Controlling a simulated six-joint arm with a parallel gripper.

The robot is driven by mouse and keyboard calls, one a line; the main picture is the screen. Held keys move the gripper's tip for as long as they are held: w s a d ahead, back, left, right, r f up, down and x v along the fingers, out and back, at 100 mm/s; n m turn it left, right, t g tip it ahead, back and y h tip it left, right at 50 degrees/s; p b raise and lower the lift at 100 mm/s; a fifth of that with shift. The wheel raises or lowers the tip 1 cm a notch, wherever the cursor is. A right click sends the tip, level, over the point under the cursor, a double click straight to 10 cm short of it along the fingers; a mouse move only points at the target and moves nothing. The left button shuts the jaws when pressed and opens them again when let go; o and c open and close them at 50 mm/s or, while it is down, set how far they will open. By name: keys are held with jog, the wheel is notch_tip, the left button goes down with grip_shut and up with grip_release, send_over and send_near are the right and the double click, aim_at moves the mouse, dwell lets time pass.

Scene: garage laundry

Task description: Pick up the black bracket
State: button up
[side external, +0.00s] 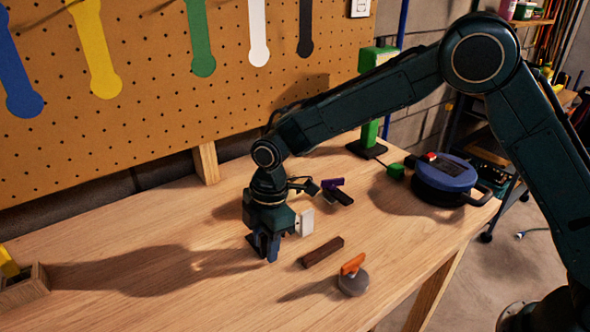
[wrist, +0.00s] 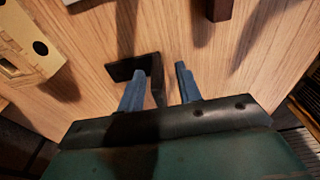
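The black bracket (wrist: 128,68) lies on the wooden workbench in the wrist view. It looks L-shaped: one plate lies toward the left finger and a narrow arm runs down between the fingers. My gripper (wrist: 160,80) is open, with its two blue fingers on either side of that narrow arm. A gap shows between the arm and the right finger; I cannot tell whether the left finger touches the bracket. In the side view my gripper (side external: 265,250) points down close to the bench, and a small dark part of the bracket (side external: 251,240) shows beside the fingers.
A dark brown block (side external: 323,252) and a grey disc with an orange handle (side external: 353,280) lie right of my gripper. A white block (side external: 305,222) and a purple-and-black tool (side external: 337,190) are close by. A blue round device (side external: 446,174) stands farther right. The left bench is mostly clear.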

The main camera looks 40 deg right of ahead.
grip_shut()
jog(key=shift+r, duration=0.1)
notch_tip(320, 180, up, 20)
dwell(1.0)
dwell(0.4)
